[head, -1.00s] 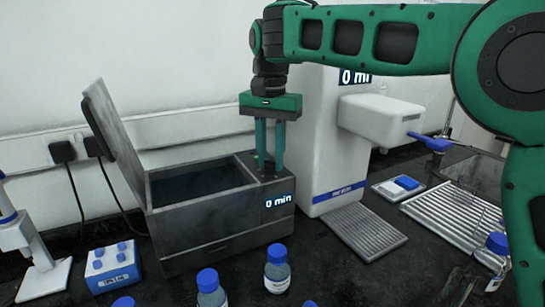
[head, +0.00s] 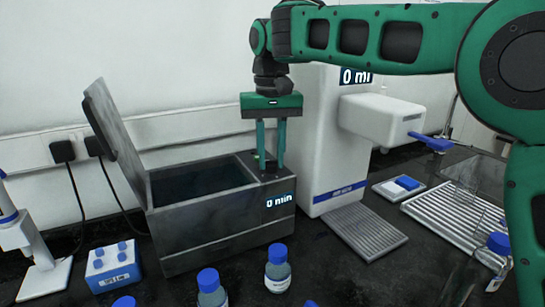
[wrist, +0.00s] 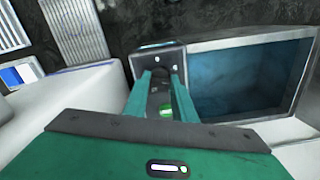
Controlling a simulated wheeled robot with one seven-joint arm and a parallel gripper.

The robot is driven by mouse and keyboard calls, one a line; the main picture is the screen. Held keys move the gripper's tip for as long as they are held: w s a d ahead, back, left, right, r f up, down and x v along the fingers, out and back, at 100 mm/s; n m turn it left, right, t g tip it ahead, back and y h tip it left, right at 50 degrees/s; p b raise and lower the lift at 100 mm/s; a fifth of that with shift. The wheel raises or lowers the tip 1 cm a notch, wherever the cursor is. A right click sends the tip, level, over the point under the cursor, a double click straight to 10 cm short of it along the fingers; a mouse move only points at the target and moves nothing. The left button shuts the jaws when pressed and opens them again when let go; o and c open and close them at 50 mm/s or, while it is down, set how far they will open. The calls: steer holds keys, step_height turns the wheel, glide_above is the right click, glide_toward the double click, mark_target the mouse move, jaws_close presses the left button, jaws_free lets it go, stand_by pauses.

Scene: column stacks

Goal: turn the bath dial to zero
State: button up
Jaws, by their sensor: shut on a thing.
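The bath (head: 215,218) is a grey metal box with its lid (head: 118,140) tilted up and open. Its display (head: 279,200) reads "0 min". The dial (wrist: 160,71) is a dark round knob on the top panel at the bath's right end in the head view. My gripper (head: 271,163) points straight down over this panel, with its two green fingers shut on the dial. The fingers hide much of the dial in the head view. In the wrist view my gripper (wrist: 162,77) has a fingertip on either side of the dial; its pointer cannot be made out.
A white machine (head: 338,140), also reading "0 min", stands close to the right of my gripper. Bottles with blue caps (head: 277,268) stand in front of the bath. A blue box (head: 113,266) is at its left front.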

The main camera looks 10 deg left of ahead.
steer(key=n, duration=0.7)
steer(key=shift+w, duration=0.1)
steer(key=n, duration=0.6)
steer(key=shift+d+n, duration=0.1)
steer(key=shift+n, duration=0.3)
steer(key=n, duration=0.4)
steer(key=shift+w+r, duration=0.1)
steer(key=shift+r, duration=0.05)
steer(key=shift+n, duration=1.7)
steer(key=shift+c, duration=0.2)
steer(key=shift+o, duration=0.2)
steer(key=shift+c, duration=0.2)
steer(key=o, duration=1.1)
steer(key=shift+n, duration=0.3)
